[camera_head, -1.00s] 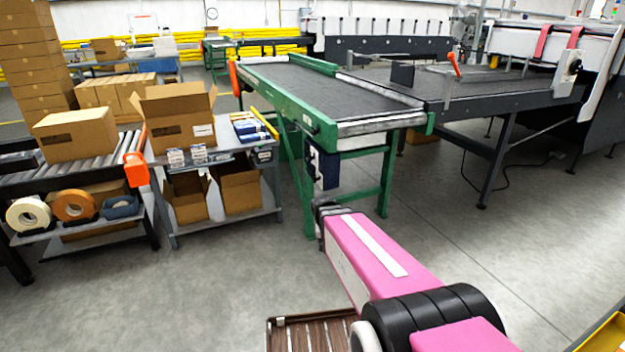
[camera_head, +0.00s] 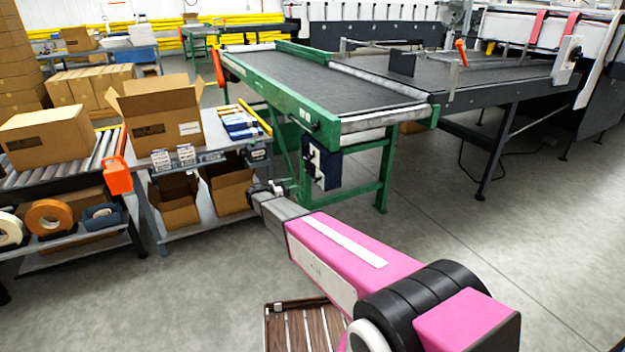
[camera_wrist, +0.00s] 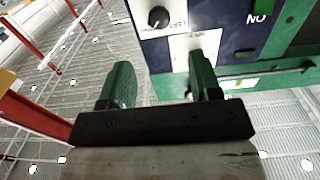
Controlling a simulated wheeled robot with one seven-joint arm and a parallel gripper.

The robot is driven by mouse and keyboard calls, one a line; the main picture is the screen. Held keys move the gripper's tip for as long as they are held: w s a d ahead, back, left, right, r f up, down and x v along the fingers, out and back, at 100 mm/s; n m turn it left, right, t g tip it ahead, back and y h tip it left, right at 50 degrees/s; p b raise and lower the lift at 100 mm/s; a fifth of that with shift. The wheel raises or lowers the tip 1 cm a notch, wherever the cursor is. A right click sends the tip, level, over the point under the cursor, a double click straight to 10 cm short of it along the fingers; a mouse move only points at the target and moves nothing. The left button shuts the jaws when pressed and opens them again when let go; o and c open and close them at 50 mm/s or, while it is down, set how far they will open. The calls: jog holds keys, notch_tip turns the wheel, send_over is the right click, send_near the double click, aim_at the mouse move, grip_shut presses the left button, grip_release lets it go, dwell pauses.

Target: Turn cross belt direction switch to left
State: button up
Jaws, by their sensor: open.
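A dark blue control box (camera_head: 328,167) hangs under the near end of the green-framed conveyor. In the wrist view the box (camera_wrist: 218,22) fills the top right. A black rotary knob (camera_wrist: 158,17) on a white labelled plate sits at its upper left. A second white plate (camera_wrist: 184,43) lies lower right, partly hidden behind my right finger. The labels are not clear enough to tell which is the cross belt direction switch. My gripper (camera_wrist: 160,80) is open and empty, its green fingers apart, with the knob beyond the gap. In the head view my gripper (camera_head: 264,190) is left of the box.
The green conveyor (camera_head: 325,85) has a leg (camera_head: 386,170) right of the box. A grey cart (camera_head: 200,232) with open cartons stands close left of my gripper. An orange-handled dark table (camera_head: 480,85) is at the right. The floor at the lower right is clear.

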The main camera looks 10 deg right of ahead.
aim_at(314, 180)
jog(key=x, duration=1)
jog(key=shift+w+d, duration=0.1)
jog(key=shift+d, duration=0.25)
jog(key=c, duration=0.9)
